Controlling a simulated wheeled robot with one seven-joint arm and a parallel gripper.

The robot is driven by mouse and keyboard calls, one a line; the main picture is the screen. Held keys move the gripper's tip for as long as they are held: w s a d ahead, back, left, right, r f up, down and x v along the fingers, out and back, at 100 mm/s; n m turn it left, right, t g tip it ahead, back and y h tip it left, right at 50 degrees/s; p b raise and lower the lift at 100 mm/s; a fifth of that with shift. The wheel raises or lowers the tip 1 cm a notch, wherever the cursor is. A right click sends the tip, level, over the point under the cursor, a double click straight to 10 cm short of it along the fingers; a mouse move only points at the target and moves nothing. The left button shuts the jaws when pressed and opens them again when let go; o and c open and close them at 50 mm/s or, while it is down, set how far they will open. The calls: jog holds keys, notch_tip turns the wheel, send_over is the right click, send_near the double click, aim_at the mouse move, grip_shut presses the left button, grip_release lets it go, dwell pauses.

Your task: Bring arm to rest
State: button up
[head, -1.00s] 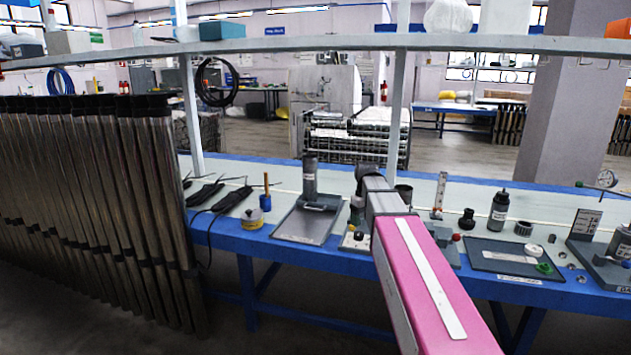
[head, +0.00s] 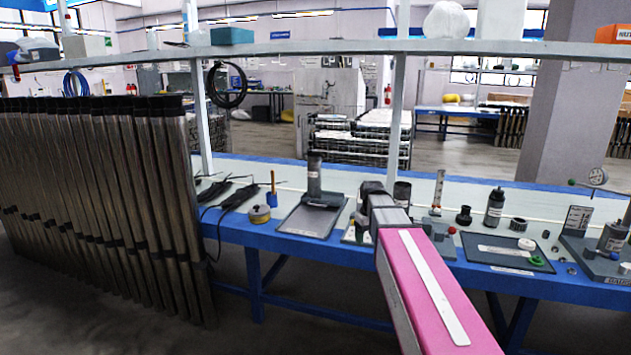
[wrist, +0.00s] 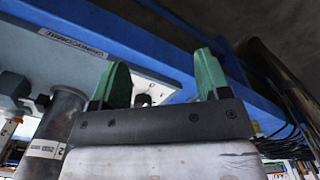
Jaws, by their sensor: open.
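My gripper (wrist: 160,76) shows in the wrist view with two green fingers set wide apart. It is open and nothing is between the fingers. In the head view my pink arm (head: 425,285) reaches from the bottom right toward the blue workbench (head: 330,277). Its grey far end is over the front part of the bench, and the gripper itself is hidden behind it. In the wrist view a grey labelled cylinder (wrist: 50,130) stands left of the fingers, apart from them.
A grey tray (head: 310,217) with an upright cylinder (head: 314,176) is left of the arm. A dark tray (head: 505,252) and a black bottle (head: 495,209) are on the right. Several long tubes (head: 95,200) stand at the left. A shelf (head: 290,48) crosses above.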

jog(key=s+f+m, duration=0.4)
jog(key=s+f, duration=1.3)
jog(key=s, duration=0.1)
jog(key=shift+s+m, duration=0.25)
jog(key=shift+m, duration=0.15)
